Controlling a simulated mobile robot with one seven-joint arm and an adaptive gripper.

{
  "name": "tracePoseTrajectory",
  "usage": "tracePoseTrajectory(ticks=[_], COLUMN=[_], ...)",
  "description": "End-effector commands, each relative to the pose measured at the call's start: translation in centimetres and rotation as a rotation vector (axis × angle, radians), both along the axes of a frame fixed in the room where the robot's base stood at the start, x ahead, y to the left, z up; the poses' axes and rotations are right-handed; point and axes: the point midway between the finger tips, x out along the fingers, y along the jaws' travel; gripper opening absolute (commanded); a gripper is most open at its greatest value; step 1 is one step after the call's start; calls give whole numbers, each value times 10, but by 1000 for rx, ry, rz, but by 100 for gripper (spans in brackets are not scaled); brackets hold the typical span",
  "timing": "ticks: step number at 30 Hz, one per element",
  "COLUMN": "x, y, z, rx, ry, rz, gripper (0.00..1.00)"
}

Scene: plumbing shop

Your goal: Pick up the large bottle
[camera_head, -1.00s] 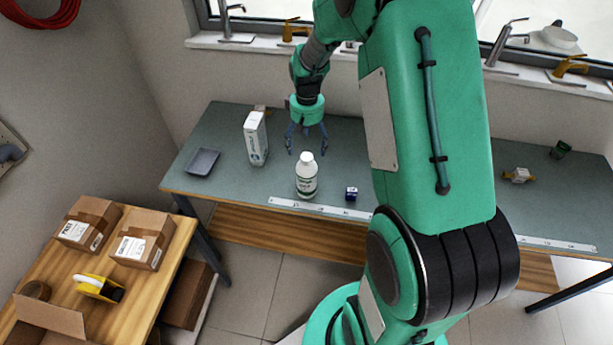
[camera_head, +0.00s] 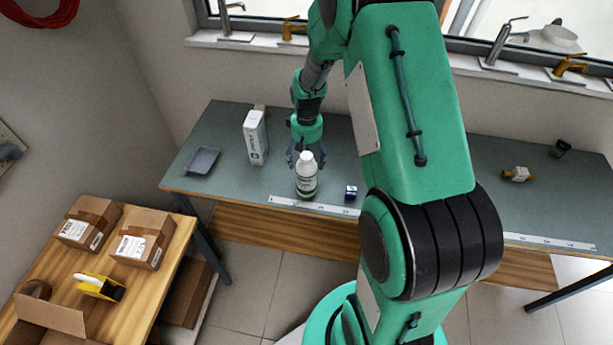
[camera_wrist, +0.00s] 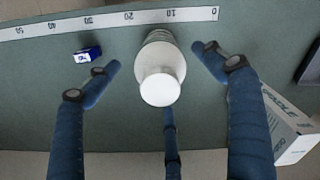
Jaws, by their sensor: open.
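The large bottle (camera_head: 306,178) is white with a white cap and a printed label. It stands upright near the front edge of the grey-green table. In the wrist view the bottle (camera_wrist: 161,72) is seen from above, cap toward the camera. My gripper (camera_head: 306,160) is open, just behind the bottle in the head view. In the wrist view the fingers of my gripper (camera_wrist: 155,68) are spread to the left and right of the bottle, with visible gaps on both sides. A third blue finger or link shows below the cap.
A white box (camera_head: 255,138) stands left of the bottle, and shows beside a finger in the wrist view (camera_wrist: 270,125). A small blue box (camera_head: 351,192) lies to the right. A ruler strip (camera_head: 315,206) runs along the front edge. A grey tray (camera_head: 202,161) lies far left.

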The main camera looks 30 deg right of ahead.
Motion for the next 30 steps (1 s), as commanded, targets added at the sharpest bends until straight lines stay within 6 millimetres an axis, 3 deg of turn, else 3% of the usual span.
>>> tracePoseTrajectory(ticks=[16, 30], x=[-1, 0], y=[0, 0], z=[-10, -55], rx=[1, 0], ry=[2, 2], rz=[0, 0], gripper=[83, 83])
